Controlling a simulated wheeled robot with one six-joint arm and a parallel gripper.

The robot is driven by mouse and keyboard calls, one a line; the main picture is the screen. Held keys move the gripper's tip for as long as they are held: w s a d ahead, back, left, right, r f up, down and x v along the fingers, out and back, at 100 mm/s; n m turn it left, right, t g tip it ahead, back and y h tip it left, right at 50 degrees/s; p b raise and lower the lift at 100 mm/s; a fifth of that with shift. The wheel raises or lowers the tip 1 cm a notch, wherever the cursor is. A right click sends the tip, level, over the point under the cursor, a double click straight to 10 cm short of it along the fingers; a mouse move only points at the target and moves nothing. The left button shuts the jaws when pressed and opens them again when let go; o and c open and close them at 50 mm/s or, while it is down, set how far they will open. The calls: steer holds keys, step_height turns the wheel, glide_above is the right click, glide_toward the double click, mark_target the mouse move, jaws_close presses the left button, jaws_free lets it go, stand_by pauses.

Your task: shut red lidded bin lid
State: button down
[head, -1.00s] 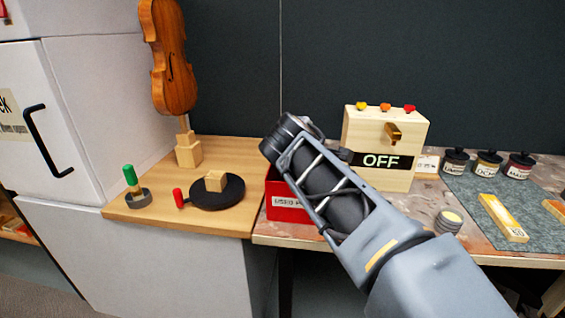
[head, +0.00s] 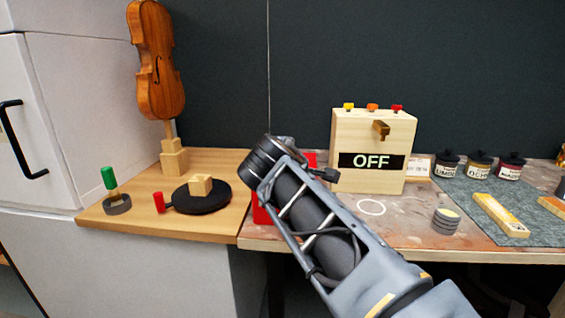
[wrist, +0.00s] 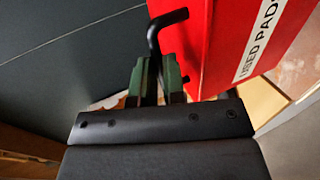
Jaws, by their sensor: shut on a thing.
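The red lidded bin (head: 262,212) stands near the left end of the bench and is mostly hidden behind my arm in the head view. A red part (head: 310,159), perhaps its lid, shows just right of my wrist; the lid's angle is not clear. In the wrist view the red bin (wrist: 215,45) fills the upper middle, with a white "USED PAD" label. A black bent handle (wrist: 165,18) stands out at its left edge. My gripper (wrist: 160,78), with green fingertips, is shut on the black handle. The fingertips are hidden in the head view.
A pale wooden box (head: 370,150) marked OFF stands close right of my wrist. A violin (head: 157,60) stands on the wooden table (head: 225,165) at left, behind a black disc (head: 205,198). Jars (head: 480,165) and blocks sit on the right.

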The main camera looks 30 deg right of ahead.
steer(key=shift+f, duration=0.75)
steer(key=c, duration=1.5)
jaws_free()
steer(key=shift+s+a, duration=0.1)
steer(key=shift+o, duration=0.2)
steer(key=shift+r, duration=0.1)
